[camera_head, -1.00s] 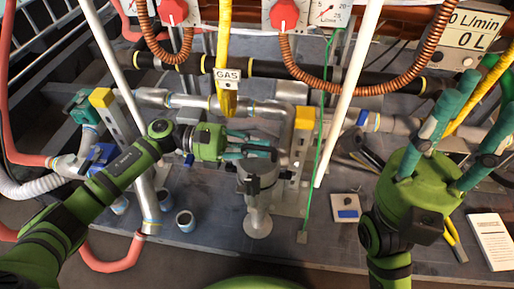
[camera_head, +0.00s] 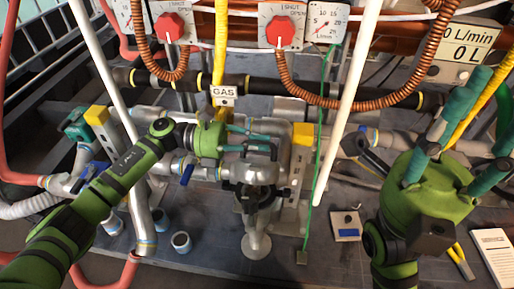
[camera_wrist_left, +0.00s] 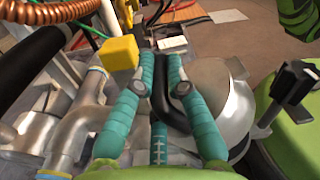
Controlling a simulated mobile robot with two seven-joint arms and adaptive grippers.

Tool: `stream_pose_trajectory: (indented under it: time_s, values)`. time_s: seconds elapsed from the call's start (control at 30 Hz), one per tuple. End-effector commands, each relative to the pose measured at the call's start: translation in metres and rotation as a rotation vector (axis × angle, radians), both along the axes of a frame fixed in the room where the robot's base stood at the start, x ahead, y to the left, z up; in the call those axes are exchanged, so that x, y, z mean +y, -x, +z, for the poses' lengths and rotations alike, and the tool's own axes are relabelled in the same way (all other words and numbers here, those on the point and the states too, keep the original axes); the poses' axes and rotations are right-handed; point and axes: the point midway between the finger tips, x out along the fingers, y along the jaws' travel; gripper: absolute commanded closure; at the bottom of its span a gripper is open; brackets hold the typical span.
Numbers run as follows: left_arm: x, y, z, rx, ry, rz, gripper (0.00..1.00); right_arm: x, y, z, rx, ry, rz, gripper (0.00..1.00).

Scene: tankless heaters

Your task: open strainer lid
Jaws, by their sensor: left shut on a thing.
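The strainer is the silver vessel (camera_head: 256,220) below the pipes in the middle of the head view. Its round silver lid (camera_wrist_left: 225,95) shows at the right in the left wrist view, with a dark curved handle (camera_wrist_left: 176,112). My left gripper (camera_head: 264,142) is over the strainer's top, and its teal fingers (camera_wrist_left: 161,75) are closed around the handle. Fingers and arm partly hide the lid in the head view. A dark area shows below the lid, but its inside is hard to make out. My right gripper (camera_head: 457,125) is open and empty, fingers up, at the right.
Silver pipes run behind the strainer, with yellow-ended brackets (camera_head: 303,133) beside it. A white pole (camera_head: 345,110) and a thin green cable (camera_head: 315,160) stand to its right. Small cups (camera_head: 181,242) and a square block (camera_head: 346,226) sit on the grey deck.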

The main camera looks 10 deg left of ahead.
Motion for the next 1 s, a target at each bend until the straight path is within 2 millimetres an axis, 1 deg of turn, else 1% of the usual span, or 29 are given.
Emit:
stream_pose_trajectory:
  time_s: [0.03,0.37,0.4,0.43,0.47,0.83,0.93,1.0]
  values:
    - [0.001,-0.003,0.005,-0.008,0.007,0.007,1.00,0.000,0.001,0.001,-0.006,-0.001,0.000,0.60]
    - [0.001,-0.004,0.006,-0.009,0.008,0.008,1.00,0.000,0.001,0.003,-0.011,0.000,0.000,0.60]
    - [0.001,-0.004,0.006,-0.009,0.008,0.008,0.82,0.000,0.001,0.003,-0.010,0.000,0.000,0.60]
    - [0.001,-0.004,0.006,-0.009,0.008,0.009,0.70,0.000,0.000,0.003,-0.010,0.000,0.000,0.60]
    - [0.001,-0.003,0.006,-0.009,0.008,0.008,0.62,0.000,0.000,0.003,-0.008,0.000,0.000,0.60]
    - [0.003,-0.002,0.002,-0.004,0.002,0.005,0.62,0.000,-0.004,-0.002,0.009,-0.003,-0.001,0.60]
    - [0.012,-0.002,0.001,-0.002,0.000,0.005,0.62,0.000,-0.003,-0.001,0.006,-0.002,0.000,0.60]
    - [0.024,-0.002,0.001,-0.002,0.001,0.007,0.62,0.000,-0.002,-0.001,0.005,-0.002,0.000,0.60]
